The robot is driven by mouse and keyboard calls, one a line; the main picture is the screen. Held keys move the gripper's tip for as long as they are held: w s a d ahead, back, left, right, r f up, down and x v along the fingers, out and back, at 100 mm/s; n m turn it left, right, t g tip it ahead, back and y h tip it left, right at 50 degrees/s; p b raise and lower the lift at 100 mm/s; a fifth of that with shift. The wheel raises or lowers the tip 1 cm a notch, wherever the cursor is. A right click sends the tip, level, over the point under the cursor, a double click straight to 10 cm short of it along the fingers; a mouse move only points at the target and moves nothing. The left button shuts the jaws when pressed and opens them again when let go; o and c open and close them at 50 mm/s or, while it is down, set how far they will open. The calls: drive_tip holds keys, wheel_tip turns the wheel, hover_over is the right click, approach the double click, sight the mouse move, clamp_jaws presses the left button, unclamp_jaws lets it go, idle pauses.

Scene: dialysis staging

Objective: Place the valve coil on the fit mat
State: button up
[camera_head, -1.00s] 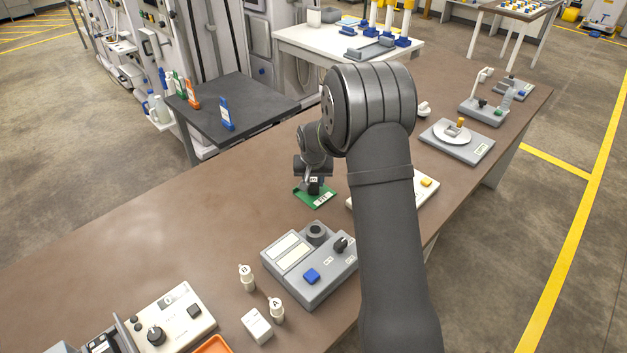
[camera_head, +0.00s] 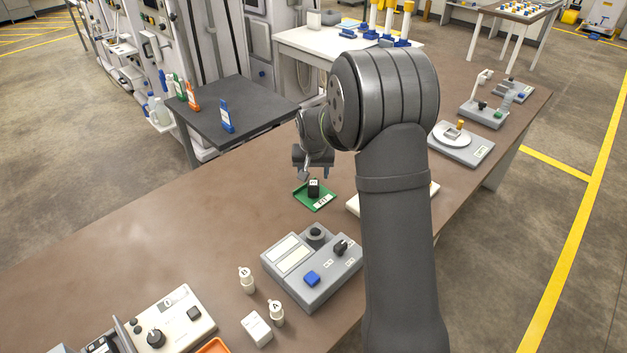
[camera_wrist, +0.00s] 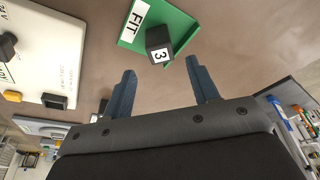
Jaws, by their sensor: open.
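The valve coil (camera_head: 314,186), a small black block with a white label, sits on the green fit mat (camera_head: 302,196). In the wrist view the coil (camera_wrist: 157,38) shows a "3" on its label, and the mat (camera_wrist: 183,28) bears the word FIT. My gripper (camera_head: 304,176) is above and behind the mat in the head view. In the wrist view my gripper (camera_wrist: 158,75) has its two blue fingers spread apart with nothing between them. The coil stands clear beyond the fingertips.
A white device (camera_wrist: 40,50) lies beside the mat, partly hidden by my arm in the head view. A grey device with a blue button (camera_head: 312,278) stands nearer. The brown bench (camera_head: 190,220) is clear left of the mat.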

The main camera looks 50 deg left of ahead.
sight(313, 183)
drive_tip(key=v, duration=0.6)
drive_tip(key=shift+f, duration=0.15)
drive_tip(key=x, duration=1.2)
drive_tip(key=shift+r, duration=1.6)
